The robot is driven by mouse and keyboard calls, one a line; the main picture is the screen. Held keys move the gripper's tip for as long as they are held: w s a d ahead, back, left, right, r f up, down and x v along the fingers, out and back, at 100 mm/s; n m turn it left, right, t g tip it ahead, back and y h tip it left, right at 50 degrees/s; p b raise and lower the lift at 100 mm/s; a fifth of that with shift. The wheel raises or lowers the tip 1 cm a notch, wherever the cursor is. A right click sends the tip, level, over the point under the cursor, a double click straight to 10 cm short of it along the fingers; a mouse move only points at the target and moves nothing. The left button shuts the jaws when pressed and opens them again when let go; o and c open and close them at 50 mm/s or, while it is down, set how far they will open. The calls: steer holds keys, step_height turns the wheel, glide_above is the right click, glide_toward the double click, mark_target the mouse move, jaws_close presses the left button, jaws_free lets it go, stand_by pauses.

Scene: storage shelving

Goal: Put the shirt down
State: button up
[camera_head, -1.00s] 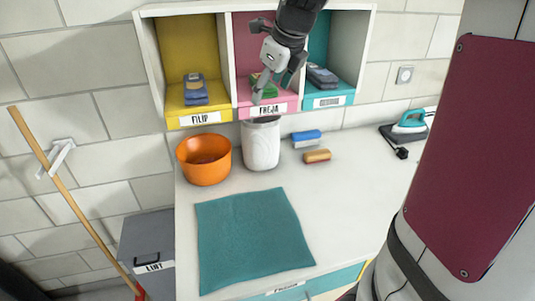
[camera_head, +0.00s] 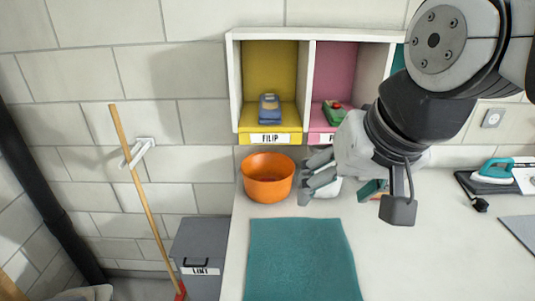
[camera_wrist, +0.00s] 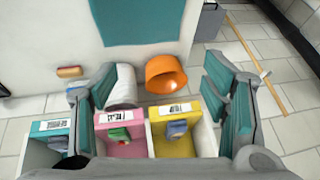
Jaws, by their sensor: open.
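A small folded green cloth with a red patch, which looks like the shirt (camera_head: 334,113), lies in the pink compartment (camera_head: 334,75). It also shows in the wrist view (camera_wrist: 118,137), resting on the compartment floor. My gripper (camera_head: 315,178) is open and empty, in front of and below the pink compartment, apart from the shirt. In the wrist view my gripper (camera_wrist: 155,92) has its fingers spread wide at left and right. My arm hides part of the pink compartment's label and most of the teal compartment in the head view.
An orange bowl (camera_head: 268,180) stands left of my gripper. A white canister (camera_wrist: 122,88) is mostly hidden behind the gripper. A teal mat (camera_head: 300,262) lies flat on the counter. The yellow compartment (camera_head: 270,75) holds folded blue cloth. An iron (camera_head: 493,172) stands at right.

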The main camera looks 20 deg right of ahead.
steer(key=n, duration=0.1)
steer(key=s+n, duration=0.1)
steer(key=s+f+n, duration=0.1)
steer(key=shift+s+a, duration=0.15)
steer(key=shift+a, duration=0.15)
stand_by(1.1)
